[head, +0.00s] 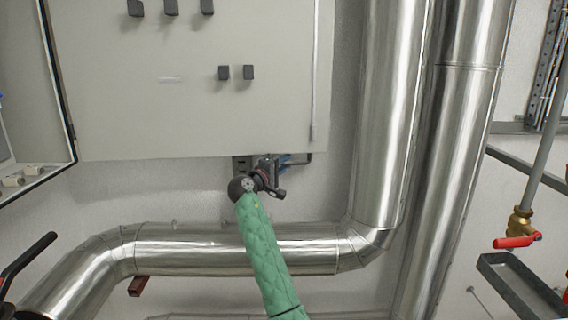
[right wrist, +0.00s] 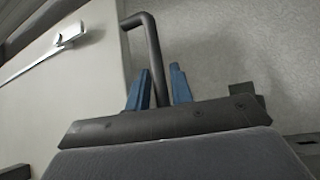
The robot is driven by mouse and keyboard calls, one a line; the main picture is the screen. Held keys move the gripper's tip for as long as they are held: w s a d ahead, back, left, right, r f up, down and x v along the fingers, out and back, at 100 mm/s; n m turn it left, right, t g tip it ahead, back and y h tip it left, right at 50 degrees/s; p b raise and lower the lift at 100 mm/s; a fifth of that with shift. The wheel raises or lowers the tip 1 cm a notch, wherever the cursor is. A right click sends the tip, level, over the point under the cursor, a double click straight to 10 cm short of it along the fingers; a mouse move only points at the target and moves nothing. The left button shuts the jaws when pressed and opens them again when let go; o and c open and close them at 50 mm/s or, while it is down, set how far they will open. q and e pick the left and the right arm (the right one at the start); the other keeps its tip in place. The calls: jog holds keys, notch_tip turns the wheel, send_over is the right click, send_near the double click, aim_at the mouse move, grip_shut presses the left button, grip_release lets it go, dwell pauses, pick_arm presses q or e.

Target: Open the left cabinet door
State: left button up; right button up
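The cabinet's broad pale panel (head: 195,110) fills the upper left of the head view, with dark knobs and a thin vertical rod near its right edge. My right gripper (head: 287,161), on the green-sleeved arm, is by its lower right edge. In the right wrist view, a dark bent rod (right wrist: 148,40) reaches from the panel edge (right wrist: 90,90) to between the two blue fingers of my right gripper (right wrist: 159,85). The fingers look open, with narrow gaps beside the rod; contact is unclear. A white latch (right wrist: 70,34) is on the panel. My left gripper is out of view.
Shiny pipes (head: 392,110) stand right of the cabinet, and another pipe (head: 190,250) runs below. A dark-edged frame (head: 62,120) adjoins the panel's left side. A brass valve with a red handle (head: 516,241) and a grey tray (head: 515,285) are at the right.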

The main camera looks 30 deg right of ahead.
grip_shut()
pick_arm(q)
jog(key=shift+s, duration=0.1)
pick_arm(e)
jog(key=shift+s+a, duration=0.1)
